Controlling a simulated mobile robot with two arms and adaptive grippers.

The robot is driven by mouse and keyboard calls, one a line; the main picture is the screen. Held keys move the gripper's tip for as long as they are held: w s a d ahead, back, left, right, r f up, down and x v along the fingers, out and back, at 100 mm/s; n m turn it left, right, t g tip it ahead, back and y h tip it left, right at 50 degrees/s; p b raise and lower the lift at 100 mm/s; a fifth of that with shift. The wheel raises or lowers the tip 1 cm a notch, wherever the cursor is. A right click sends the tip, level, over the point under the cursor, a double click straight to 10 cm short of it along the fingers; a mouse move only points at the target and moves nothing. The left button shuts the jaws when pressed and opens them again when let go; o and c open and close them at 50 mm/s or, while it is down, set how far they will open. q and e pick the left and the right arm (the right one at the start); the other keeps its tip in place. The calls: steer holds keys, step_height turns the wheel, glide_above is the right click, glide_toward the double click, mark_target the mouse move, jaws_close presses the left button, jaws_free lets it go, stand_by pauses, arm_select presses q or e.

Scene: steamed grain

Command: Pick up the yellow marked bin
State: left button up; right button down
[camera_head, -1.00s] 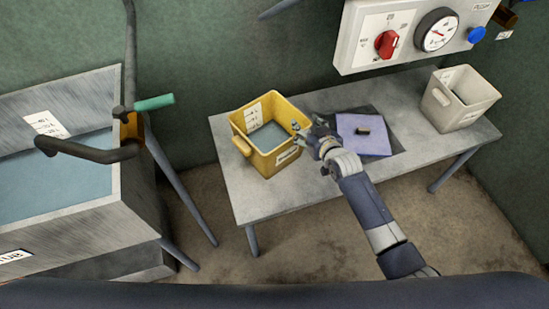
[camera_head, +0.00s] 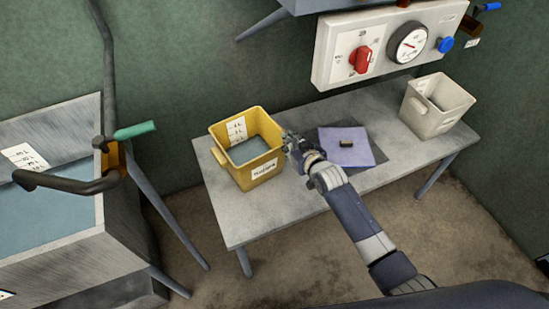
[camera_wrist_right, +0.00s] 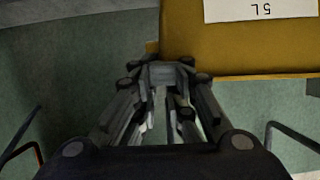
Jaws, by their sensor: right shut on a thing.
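The yellow bin (camera_head: 262,170) is at the left part of the grey table, with a white label on its front and litre marks on its inside wall. It holds grey-blue liquid. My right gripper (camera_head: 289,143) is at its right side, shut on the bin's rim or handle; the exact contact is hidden. I cannot tell whether the bin's base clears the table. My left gripper is out of view.
A control panel (camera_head: 385,45) hangs above. A metal tank (camera_head: 130,215) with a green-handled pipe (camera_head: 135,131) stands left.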

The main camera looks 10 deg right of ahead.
steer(key=s+r, duration=0.4)
steer(key=s, duration=1.2)
steer(key=shift+s+d, duration=0.15)
steer(key=shift+d, duration=0.15)
steer(key=shift+r, duration=0.15)
steer(key=shift+c, duration=2.4)
jaws_free()
steer(key=v, duration=1.2)
